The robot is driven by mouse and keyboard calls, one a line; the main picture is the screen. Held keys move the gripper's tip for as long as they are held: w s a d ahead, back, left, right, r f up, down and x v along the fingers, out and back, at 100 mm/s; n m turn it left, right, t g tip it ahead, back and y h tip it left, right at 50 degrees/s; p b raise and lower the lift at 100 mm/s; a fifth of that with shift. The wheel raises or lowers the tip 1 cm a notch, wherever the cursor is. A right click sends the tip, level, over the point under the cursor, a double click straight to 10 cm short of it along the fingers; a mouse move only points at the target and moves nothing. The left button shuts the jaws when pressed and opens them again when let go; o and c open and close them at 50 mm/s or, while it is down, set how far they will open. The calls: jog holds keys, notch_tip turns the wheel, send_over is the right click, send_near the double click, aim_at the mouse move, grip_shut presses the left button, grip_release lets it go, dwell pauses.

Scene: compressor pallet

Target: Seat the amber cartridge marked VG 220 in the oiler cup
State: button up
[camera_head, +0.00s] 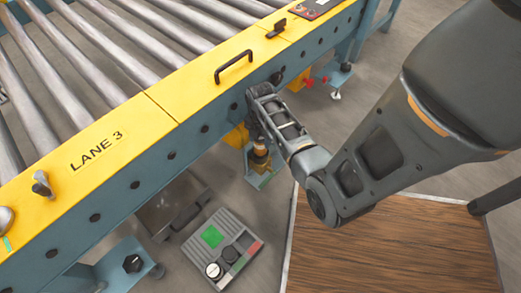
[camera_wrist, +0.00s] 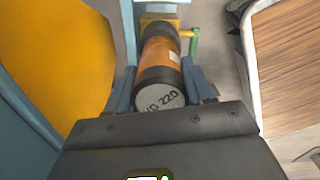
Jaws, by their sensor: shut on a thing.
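The amber cartridge (camera_wrist: 160,57) is between the two fingers of my gripper (camera_wrist: 157,88), which is shut on it. It has dark bands at both ends, and its pale near end face reads VG 220. Its far end points at a yellowish fitting (camera_wrist: 158,19) on a blue-grey bracket, perhaps the oiler cup. I cannot tell whether the cartridge touches it or sits inside it. In the head view a little amber of the cartridge (camera_head: 260,150) shows below the conveyor's side beam, above a green-edged bracket; my arm partly hides this spot.
The yellow conveyor frame (camera_head: 120,135) and its blue side beam stand close beside my gripper. A grey tray (camera_head: 197,247) with a green pad and dark round parts lies on the floor. A wood-topped surface (camera_head: 390,240) is at right. A green-handled part (camera_wrist: 194,42) stands beside the fitting.

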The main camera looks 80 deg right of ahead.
aim_at(261, 147)
jog(key=shift+f+b, duration=1.05)
jog(key=shift+f, duration=1.5)
jog(key=shift+f, duration=0.1)
jog(key=o, duration=1.2)
